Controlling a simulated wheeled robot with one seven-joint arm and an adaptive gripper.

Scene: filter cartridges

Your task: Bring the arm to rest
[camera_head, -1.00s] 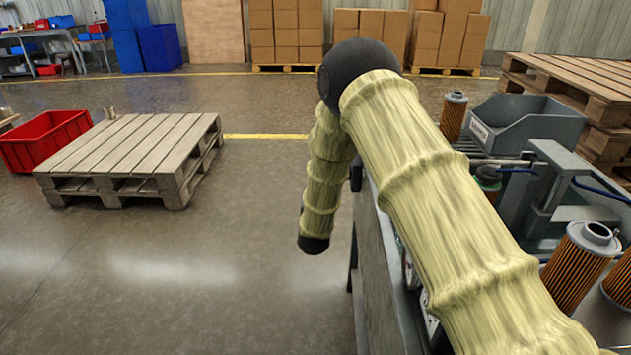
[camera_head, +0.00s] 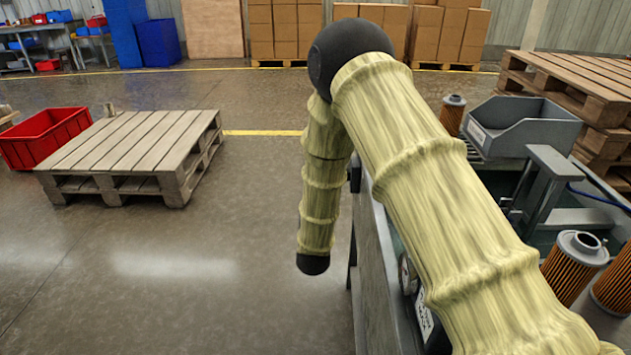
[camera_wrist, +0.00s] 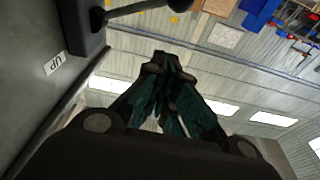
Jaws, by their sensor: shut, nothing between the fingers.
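My arm, in a pale yellow ribbed cover with a black elbow, reaches across the right half of the head view, and its forearm hangs down left of the workbench (camera_head: 375,285). My gripper is out of sight in the head view. In the wrist view my gripper (camera_wrist: 168,58) shows with its dark fingers together at the tips. Nothing is between them. The wrist view looks up past the fingers toward the wall and the bright roof panels.
Filter cartridges (camera_head: 572,268) with orange pleats stand on the bench near a grey bin (camera_head: 528,130) and a grey metal fixture (camera_head: 545,185). A wooden pallet (camera_head: 140,145) and a red crate (camera_head: 45,138) are on the floor at left. The floor between pallet and bench is clear.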

